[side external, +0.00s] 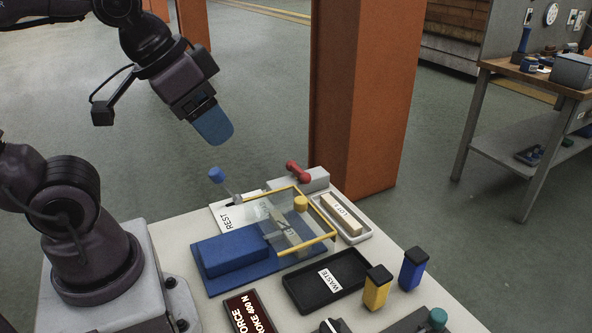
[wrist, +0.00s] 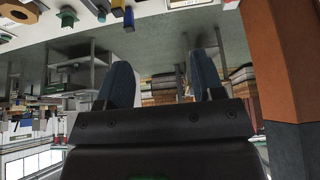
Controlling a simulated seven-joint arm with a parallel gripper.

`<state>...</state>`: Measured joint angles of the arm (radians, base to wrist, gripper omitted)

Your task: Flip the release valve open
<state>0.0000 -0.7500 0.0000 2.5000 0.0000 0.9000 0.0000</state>
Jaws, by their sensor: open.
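A red handle (side external: 298,171) sits on a grey block (side external: 316,180) at the far edge of the table in the side view; it looks like the release valve, but no label on it can be read. The handle leans to the left, over the block's end. My gripper (side external: 213,126) is high above the table, left of the red handle and well apart from it. In the wrist view its two blue fingers (wrist: 163,82) are spread with nothing between them. The red handle cannot be made out in the wrist view.
A blue press-like fixture (side external: 235,255) with a yellow-edged clear guard (side external: 333,236) fills the table's middle. A blue-knobbed lever (side external: 216,175) stands beside the REST plate. A LOT tray (side external: 356,234), a black WASTE tray (side external: 295,292) and an orange column (side external: 362,90) are nearby.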

